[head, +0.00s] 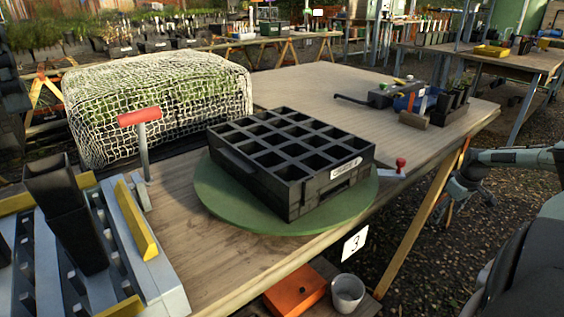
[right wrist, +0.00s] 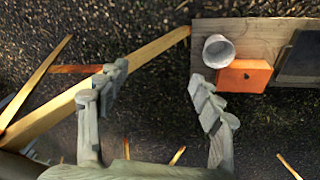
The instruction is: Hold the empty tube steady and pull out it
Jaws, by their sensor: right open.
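A tall black square tube (head: 75,220) stands upright in a grey rack (head: 140,270) with yellow bars at the left front of the table. Its mouth is uppermost, and a second black piece is joined to it or directly behind it; I cannot tell which. My right gripper (head: 465,195) is off the table's right side, above the gravel, far from the tube. In the right wrist view my right gripper (right wrist: 162,85) is open, with nothing between its fingers. My left gripper is not clearly seen; a dark part at the head view's left edge may be my arm.
A black multi-cell tray (head: 300,195) sits on a green turntable (head: 240,212). A red-handled tool (head: 140,120) stands behind the rack, before a netted bale (head: 160,105). The table's far middle (head: 320,90) is bare. An orange box (head: 295,290) and grey pot (head: 347,290) sit below.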

